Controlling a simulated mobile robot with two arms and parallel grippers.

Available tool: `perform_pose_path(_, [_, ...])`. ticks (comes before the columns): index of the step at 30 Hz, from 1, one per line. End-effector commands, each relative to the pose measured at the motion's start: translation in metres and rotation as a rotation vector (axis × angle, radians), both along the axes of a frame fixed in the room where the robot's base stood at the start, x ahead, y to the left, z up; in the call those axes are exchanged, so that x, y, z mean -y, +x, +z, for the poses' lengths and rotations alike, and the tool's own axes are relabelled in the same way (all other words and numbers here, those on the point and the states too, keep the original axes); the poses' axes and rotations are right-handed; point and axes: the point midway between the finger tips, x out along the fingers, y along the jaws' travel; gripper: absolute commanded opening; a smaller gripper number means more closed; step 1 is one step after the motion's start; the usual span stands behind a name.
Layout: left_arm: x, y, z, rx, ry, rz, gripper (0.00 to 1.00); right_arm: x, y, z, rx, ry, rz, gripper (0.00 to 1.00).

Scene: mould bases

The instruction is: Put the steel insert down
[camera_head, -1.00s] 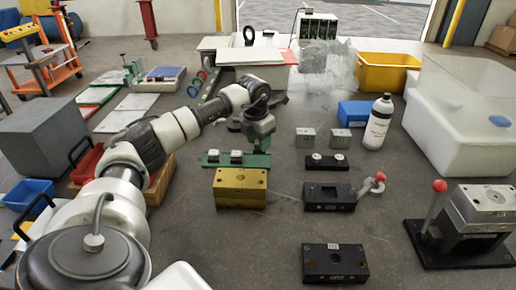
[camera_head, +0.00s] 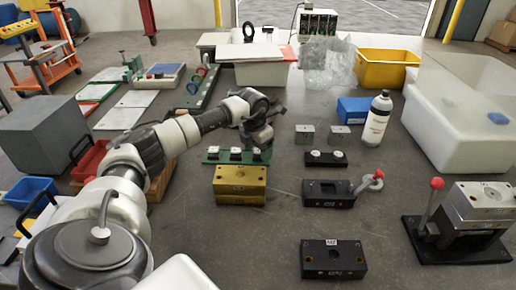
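Small silver steel inserts sit on a green rack (camera_head: 222,161) in the middle of the table: a left one (camera_head: 213,152), a middle one (camera_head: 235,153) and a right one (camera_head: 257,154). The right insert is at the rack's right end, directly below my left gripper (camera_head: 259,146). The gripper points down at it, and its fingers are small and dark, so I cannot tell whether they still touch the insert or how far they are apart. My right gripper is not in view.
A brass mould base (camera_head: 240,185) stands just in front of the rack. Dark mould bases (camera_head: 328,193) (camera_head: 333,259) and a black rack (camera_head: 326,160) lie to the right.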

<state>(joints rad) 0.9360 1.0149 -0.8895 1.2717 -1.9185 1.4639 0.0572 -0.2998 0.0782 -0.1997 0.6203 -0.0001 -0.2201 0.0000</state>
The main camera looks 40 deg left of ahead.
Motion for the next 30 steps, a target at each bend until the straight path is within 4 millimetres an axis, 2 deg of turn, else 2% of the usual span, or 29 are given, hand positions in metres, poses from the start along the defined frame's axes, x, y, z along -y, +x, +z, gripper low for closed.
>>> perform_pose_path(5, [0.0, 0.0, 0.001, 0.001, 0.0, 0.0, 0.69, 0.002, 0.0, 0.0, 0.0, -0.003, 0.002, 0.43])
perform_pose_path(10, [0.0, 0.0, 0.012, 0.005, 0.0, 0.0, 0.69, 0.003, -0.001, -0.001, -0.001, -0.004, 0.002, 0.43])
perform_pose_path(14, [-0.001, -0.003, 0.035, 0.007, 0.0, 0.0, 0.69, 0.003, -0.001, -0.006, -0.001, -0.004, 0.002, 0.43])
perform_pose_path(21, [-0.001, -0.01, 0.087, 0.007, -0.001, 0.0, 0.69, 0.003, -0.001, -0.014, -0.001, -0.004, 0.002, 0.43])
perform_pose_path(25, [-0.001, -0.012, 0.107, 0.004, 0.0, 0.0, 0.69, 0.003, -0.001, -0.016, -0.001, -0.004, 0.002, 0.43])
perform_pose_path(30, [-0.001, -0.015, 0.121, 0.002, 0.0, 0.001, 0.69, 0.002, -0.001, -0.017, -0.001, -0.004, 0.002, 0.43])
